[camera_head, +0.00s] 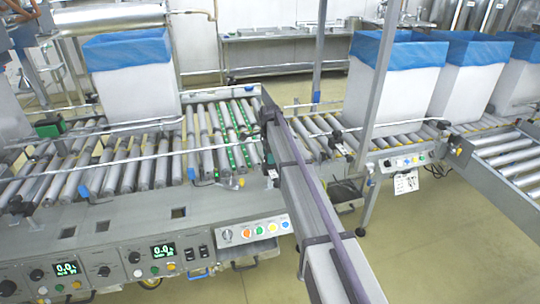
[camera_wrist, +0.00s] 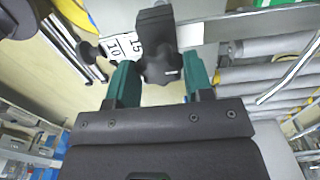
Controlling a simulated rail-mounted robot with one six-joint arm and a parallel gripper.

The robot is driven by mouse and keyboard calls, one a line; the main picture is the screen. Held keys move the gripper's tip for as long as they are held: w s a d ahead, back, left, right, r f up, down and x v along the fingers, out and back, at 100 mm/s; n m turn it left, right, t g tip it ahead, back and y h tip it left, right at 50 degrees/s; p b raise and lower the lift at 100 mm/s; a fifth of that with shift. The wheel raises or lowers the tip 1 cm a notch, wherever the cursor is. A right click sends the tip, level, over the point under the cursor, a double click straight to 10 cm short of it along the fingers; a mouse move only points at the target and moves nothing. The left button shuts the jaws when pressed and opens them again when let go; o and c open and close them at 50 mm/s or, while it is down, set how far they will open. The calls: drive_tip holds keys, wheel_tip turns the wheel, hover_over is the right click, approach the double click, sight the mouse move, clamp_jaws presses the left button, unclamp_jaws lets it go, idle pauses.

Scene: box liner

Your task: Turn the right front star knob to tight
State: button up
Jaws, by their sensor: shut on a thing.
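A black star knob (camera_wrist: 160,66) shows at the upper middle of the wrist view, below a dark block. My gripper (camera_wrist: 161,78) has its two green fingers on either side of the knob and is shut on it. The fingers hide part of the knob's sides. In the head view my arm reaches up from the bottom right to the roller conveyor, and its dark end covers the spot; I cannot make out the knob there. The knob's tightness cannot be told.
A white scale plate with numbers (camera_wrist: 122,46) lies close left of the knob. A metal rail (camera_wrist: 235,28) runs to the right, over grey rollers. In the head view, a white box with a blue liner (camera_head: 135,90) stands on the conveyor at left; more lined boxes (camera_head: 395,90) stand at right.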

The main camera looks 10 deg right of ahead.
drive_tip(key=o, duration=0.9)
wheel_tip(320, 180, up, 11)
drive_tip(key=p, duration=1.1)
drive_tip(key=shift+f, duration=0.1)
